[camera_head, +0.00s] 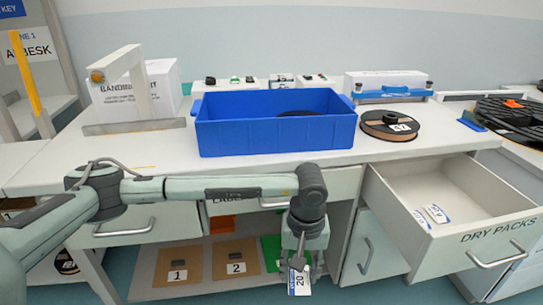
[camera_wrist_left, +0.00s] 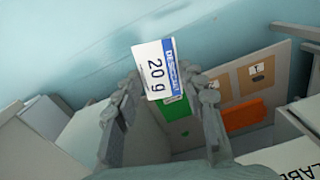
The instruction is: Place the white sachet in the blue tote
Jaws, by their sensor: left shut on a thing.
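The gripper points down in front of the bench, below the worktop edge. The blue tote (camera_head: 276,135) stands on the worktop, above and behind the gripper. A dark round thing shows partly inside the tote. My right gripper is in neither view.
An open drawer marked "DRY PACKS" (camera_head: 440,200) juts out at right, holding other white sachets (camera_head: 436,213). A spool (camera_head: 391,125) lies right of the tote, and a white box (camera_head: 140,90) stands left. The worktop (camera_head: 220,165) is clear before the tote. Shelf panels (camera_head: 236,257) sit below.

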